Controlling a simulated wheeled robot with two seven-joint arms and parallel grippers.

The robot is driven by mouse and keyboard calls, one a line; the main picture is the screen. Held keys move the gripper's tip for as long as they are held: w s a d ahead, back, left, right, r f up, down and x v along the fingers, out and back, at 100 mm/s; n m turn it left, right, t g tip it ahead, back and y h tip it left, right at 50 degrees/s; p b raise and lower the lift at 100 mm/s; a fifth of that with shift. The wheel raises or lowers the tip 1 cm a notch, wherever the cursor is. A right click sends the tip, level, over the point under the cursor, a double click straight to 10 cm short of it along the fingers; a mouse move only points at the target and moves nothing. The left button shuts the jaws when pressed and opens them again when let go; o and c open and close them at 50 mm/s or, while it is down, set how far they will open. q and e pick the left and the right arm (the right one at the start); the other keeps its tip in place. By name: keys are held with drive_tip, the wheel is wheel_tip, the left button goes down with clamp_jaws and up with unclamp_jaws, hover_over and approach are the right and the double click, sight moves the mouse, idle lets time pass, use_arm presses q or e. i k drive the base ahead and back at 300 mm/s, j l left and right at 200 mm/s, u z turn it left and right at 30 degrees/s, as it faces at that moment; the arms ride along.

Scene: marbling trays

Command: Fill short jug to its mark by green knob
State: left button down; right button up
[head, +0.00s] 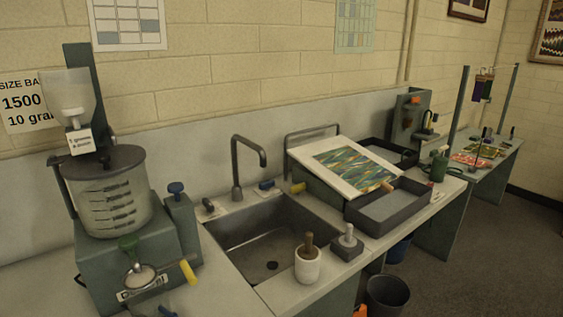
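A green knob (128,243) sits on the front of the grey-green dispenser (100,262) at the left, above a round metal part (139,276). A yellow-handled lever (188,271) sticks out beside it. A clear, lidded vessel (105,198) with dark level lines stands on the dispenser. I cannot make out a short jug or its mark. A small green can (439,166) stands far right on the counter; I cannot tell whether it is a jug. Neither of my grippers is identifiable in the head view.
A sink (270,236) with a tap (238,165) lies right of the dispenser. A white mortar with a pestle (308,265) and a grey block with a knob (346,246) stand at the front edge. A dark tray (412,207) is behind them. A bin (387,294) stands below.

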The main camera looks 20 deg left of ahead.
sight(128, 242)
drive_tip(key=u, duration=1.6)
